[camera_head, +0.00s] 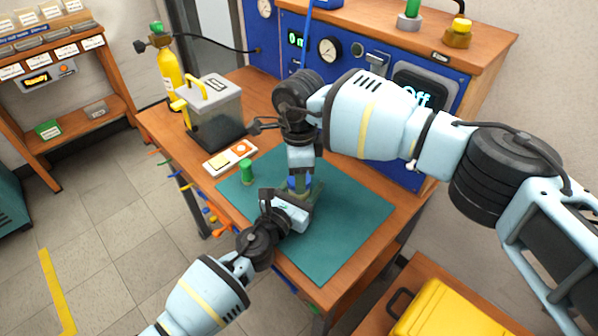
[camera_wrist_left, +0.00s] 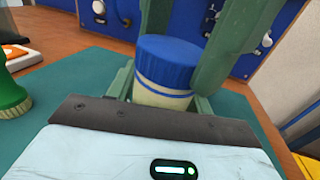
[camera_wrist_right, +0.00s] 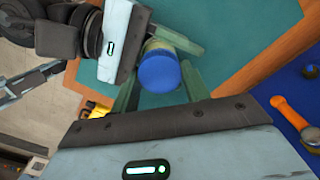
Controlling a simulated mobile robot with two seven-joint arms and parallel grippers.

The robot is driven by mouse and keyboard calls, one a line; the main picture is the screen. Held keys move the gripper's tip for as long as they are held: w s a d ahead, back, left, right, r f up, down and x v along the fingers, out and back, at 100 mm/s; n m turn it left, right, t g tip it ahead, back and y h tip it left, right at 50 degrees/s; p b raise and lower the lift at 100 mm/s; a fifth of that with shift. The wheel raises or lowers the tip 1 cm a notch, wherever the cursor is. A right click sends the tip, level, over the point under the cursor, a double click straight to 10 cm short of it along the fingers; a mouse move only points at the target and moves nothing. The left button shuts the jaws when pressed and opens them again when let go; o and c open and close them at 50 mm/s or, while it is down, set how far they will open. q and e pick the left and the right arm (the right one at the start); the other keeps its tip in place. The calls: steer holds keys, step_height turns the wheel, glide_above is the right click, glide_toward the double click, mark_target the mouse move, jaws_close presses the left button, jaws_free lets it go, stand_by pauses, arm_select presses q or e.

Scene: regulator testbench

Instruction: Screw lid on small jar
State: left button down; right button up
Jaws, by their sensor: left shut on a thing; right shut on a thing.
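The small jar has a cream body (camera_wrist_left: 160,97) and a blue lid (camera_wrist_left: 170,62) with a blue ring below it. It is upright above or on the teal mat (camera_head: 345,225); contact with the mat is hidden. My left gripper (camera_head: 303,203) comes in low from the side and is shut on the jar body. My right gripper (camera_head: 297,180) points down from above, its green fingers on either side of the blue lid (camera_wrist_right: 160,72), shut on it. The lid sits on top of the jar; whether its thread has engaged cannot be seen.
A green-topped object (camera_head: 247,172) stands at the mat's left edge, beside a white tray with orange and yellow items (camera_head: 230,157). A grey box with a yellow handle (camera_head: 213,110) and a yellow cylinder (camera_head: 168,72) stand farther back left. The blue panel (camera_head: 350,55) borders the bench behind. The mat's right side is clear.

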steer(key=m, duration=1.2)
steer(key=shift+m, duration=0.3)
steer(key=m, duration=1.1)
steer(key=o, duration=1.2)
steer(key=shift+c, duration=0.2)
step_height(320, 180, up, 12)
